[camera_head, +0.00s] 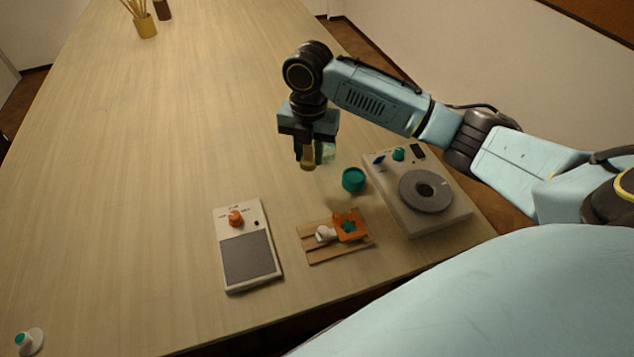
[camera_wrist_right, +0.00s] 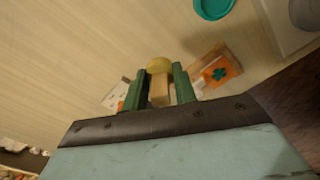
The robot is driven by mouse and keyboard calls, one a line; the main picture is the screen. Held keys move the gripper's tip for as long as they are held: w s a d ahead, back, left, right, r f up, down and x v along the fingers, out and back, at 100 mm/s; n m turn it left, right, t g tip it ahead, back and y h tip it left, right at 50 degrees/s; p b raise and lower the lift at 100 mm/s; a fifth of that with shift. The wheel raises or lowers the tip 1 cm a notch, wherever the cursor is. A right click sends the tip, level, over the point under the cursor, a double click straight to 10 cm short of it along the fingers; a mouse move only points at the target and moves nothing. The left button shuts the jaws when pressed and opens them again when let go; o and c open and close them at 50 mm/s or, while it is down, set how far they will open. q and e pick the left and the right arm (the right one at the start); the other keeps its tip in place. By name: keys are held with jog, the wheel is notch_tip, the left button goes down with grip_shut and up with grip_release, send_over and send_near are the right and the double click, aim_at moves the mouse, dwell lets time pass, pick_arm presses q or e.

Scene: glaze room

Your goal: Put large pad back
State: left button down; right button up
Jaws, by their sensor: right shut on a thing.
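My right gripper (camera_head: 308,164) is shut on a small wooden-handled piece with a rounded yellow end (camera_wrist_right: 159,66), which I take to be the large pad. The wooden handle (camera_wrist_right: 160,92) sits between the green fingers in the right wrist view. The gripper is in the air over the table, beyond the teal round container. A low wooden board (camera_head: 312,256) lies near the table's front edge. On it are a white piece (camera_head: 325,233) and an orange block (camera_head: 346,224) with a teal clover-like mark. My left gripper is not in view.
A teal round container (camera_head: 353,180) stands left of a white device with a grey wheel (camera_head: 426,191). A flat white device (camera_head: 253,281) with an orange knob lies left of the board. A teal-knobbed white disc (camera_head: 36,341) is at bottom left. The table's middle is clear.

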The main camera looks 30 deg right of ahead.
aim_at(317, 188)
jog(key=f+n, duration=0.2)
jog(key=f, duration=0.1)
jog(key=d+f+n+p, duration=0.1)
jog(key=f+n, duration=0.1)
jog(key=f, duration=0.1)
jog(key=d+f+n, duration=0.1)
jog(key=f+n, duration=0.1)
jog(key=f, duration=0.2)
jog(key=shift+w+d+f+n+p, duration=0.15)
jog(key=shift+w+n+p, duration=0.1)
jog(key=shift+n+p, duration=0.15)
jog(key=o, duration=1)
jog(key=shift+f, duration=0.1)
jog(key=shift+c, duration=0.2)
jog(key=shift+r, duration=0.2)
notch_tip(317, 188, up, 12)
